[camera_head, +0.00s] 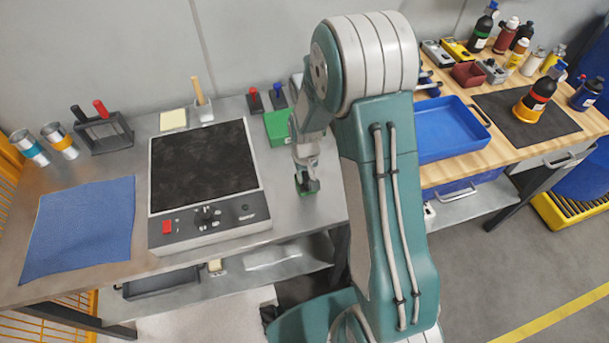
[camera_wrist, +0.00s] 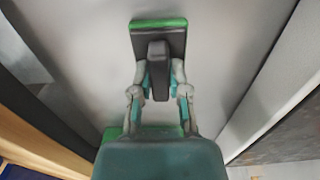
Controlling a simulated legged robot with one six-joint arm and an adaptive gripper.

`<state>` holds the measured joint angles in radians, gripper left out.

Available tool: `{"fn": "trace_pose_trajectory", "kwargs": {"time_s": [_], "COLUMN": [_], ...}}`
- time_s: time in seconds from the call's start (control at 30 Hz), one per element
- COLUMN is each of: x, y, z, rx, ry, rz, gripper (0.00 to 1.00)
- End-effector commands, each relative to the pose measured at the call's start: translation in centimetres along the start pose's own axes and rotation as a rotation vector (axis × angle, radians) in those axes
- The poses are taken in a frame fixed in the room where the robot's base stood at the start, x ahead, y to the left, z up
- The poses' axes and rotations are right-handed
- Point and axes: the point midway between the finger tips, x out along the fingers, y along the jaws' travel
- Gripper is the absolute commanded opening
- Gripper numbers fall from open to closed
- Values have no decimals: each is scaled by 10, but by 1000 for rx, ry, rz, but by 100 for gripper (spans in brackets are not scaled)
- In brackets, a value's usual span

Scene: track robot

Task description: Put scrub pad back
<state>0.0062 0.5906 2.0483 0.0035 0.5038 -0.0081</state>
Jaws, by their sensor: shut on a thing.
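The scrub pad (camera_wrist: 176,24) has a green base and a dark block with a raised handle. My gripper (camera_wrist: 160,84) is shut on that handle in the wrist view. In the head view my gripper (camera_head: 307,180) holds the pad (camera_head: 303,188) over the grey bench, right of the black-topped hot plate (camera_head: 205,165). I cannot tell whether the pad touches the bench. A green edge also shows beside my gripper body in the wrist view (camera_wrist: 112,133).
Red- and blue-handled tools (camera_head: 255,98) stand behind the green holder. A brush in a cup (camera_head: 203,106) and a cream pad (camera_head: 173,119) are behind the hot plate. A blue cloth (camera_head: 80,228) lies left. A blue tray (camera_head: 450,132) sits on the wooden bench at right.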

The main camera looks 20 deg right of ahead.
Motion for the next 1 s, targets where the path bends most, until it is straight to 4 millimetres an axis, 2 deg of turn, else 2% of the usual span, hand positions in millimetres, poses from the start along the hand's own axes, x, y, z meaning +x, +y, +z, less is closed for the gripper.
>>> {"fn": "trace_pose_trajectory", "kwargs": {"time_s": [0.17, 0.2, 0.27, 0.7, 0.87, 1.0], "x": [1, 1, 1, -4, -27, -57], "y": [-2, -3, -3, -2, -2, -3], "z": [0, 0, 0, 0, -1, -1], "rx": [-1, -1, -1, -1, -1, -1], "ry": [-1, 0, 0, 1, 5, 6], "rz": [2, 3, 3, 1, 2, 2], "gripper": [0, 31, 56, 56, 56, 56]}}
